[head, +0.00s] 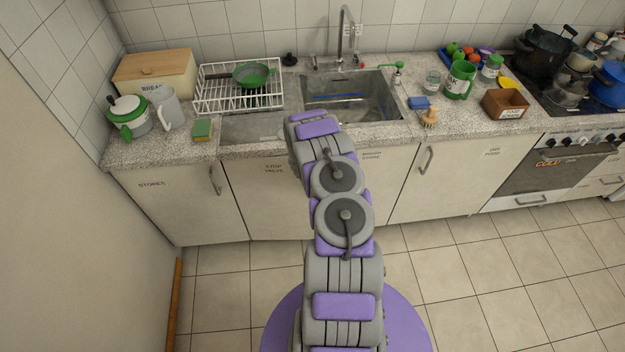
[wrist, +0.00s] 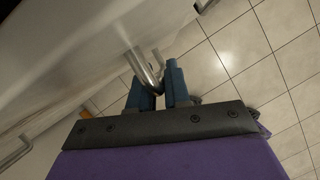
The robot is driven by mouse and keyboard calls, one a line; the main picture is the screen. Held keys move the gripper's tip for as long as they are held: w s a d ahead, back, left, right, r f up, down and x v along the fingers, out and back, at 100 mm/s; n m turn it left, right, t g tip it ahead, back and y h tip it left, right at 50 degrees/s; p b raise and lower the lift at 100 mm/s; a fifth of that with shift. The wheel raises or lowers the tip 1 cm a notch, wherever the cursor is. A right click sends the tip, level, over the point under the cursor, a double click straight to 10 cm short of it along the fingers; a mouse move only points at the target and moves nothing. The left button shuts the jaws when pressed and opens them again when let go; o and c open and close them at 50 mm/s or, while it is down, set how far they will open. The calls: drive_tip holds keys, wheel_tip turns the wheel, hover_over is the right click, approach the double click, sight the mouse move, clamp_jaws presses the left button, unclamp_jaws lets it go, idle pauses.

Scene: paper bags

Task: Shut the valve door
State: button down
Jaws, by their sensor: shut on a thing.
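The valve door (head: 262,195) is the pale cabinet door marked "STOP VALVE" under the counter, left of the sink. Its visible part looks roughly flush with the doors beside it, but my arm covers its right side, so I cannot tell whether it stands slightly open. In the wrist view my gripper (wrist: 158,78) has its two blue fingers shut on a curved metal handle (wrist: 143,66). The handle joins a pale door panel (wrist: 75,50) at the upper left. In the head view my gripper and this handle are hidden behind my arm.
The "STORES" door (head: 180,205) is to the left and the "DRY FOOD" door (head: 455,175) to the right. The speckled counter (head: 160,150) overhangs the doors. A pale wall (head: 80,220) bounds the left. The tiled floor (head: 500,270) is clear at the right.

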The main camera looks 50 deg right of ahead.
drive_tip(key=shift+s+f, duration=0.1)
drive_tip(key=c, duration=1.2)
unclamp_jaws()
drive_tip(key=shift+o, duration=0.2)
drive_tip(key=p+v, duration=0.2)
drive_tip(key=v, duration=1.5)
drive_tip(key=shift+c, duration=0.4)
